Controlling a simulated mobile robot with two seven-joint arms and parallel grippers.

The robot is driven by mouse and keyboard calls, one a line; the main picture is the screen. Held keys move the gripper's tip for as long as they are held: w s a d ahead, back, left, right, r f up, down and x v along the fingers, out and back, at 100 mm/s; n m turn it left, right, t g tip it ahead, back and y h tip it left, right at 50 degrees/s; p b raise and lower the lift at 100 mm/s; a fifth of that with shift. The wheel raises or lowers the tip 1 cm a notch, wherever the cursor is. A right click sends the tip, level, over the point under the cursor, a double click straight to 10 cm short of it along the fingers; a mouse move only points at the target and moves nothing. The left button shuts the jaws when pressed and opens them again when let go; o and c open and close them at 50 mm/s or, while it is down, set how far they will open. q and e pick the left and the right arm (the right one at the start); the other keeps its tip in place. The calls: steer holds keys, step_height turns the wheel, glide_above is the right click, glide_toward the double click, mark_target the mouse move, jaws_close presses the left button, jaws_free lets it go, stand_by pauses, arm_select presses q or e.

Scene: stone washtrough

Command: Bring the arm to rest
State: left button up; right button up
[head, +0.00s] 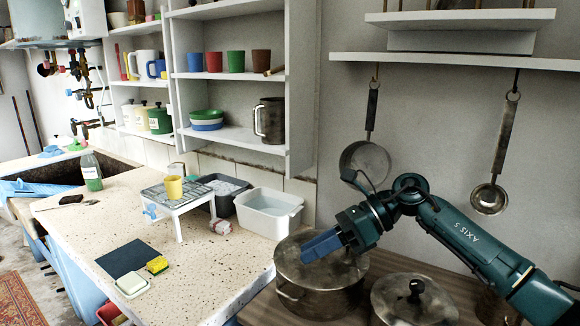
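My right arm comes in from the right, dark teal, and bends at an elbow in front of the wall. My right gripper (318,246) has blue fingers and points left and slightly down. It appears over the large lidded metal pot (318,284). I see no gap between its fingers, but one may hide the other. I see nothing held in it. Whether the fingers touch the pot is unclear. My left gripper is not in view.
A second lidded pot (415,300) stands below my forearm. A ladle (490,198) and a pan (365,163) hang behind the arm, under a wall shelf (450,60).

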steer(key=s+a+f+m+t+y, duration=0.2)
steer(key=s+a+f+m+y, duration=0.15)
steer(key=a+m+y, duration=0.35)
steer(key=s+d+f+m+t+h+p, duration=0.1)
steer(key=s+d+f+m+t+h, duration=0.35)
steer(key=m, duration=0.75)
steer(key=s+d+f+m+t+h, duration=0.1)
steer(key=d+f+m+t+h, duration=0.45)
steer(key=m, duration=0.55)
steer(key=s+d+f+m+t+h+p, duration=0.1)
steer(key=s+d+f+m+t+h, duration=0.15)
steer(key=f+m+t, duration=0.65)
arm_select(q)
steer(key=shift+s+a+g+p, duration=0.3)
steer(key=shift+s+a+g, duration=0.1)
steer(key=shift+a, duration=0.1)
arm_select(e)
steer(key=s+d+f+m+g+h, duration=0.3)
steer(key=s+f+m+g, duration=0.4)
steer(key=s, duration=0.5)
steer(key=shift+d+m+g, duration=0.65)
steer(key=shift+m+g, duration=0.25)
steer(key=shift+m, duration=0.1)
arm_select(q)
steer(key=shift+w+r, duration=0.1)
arm_select(e)
steer(key=shift+f, duration=0.1)
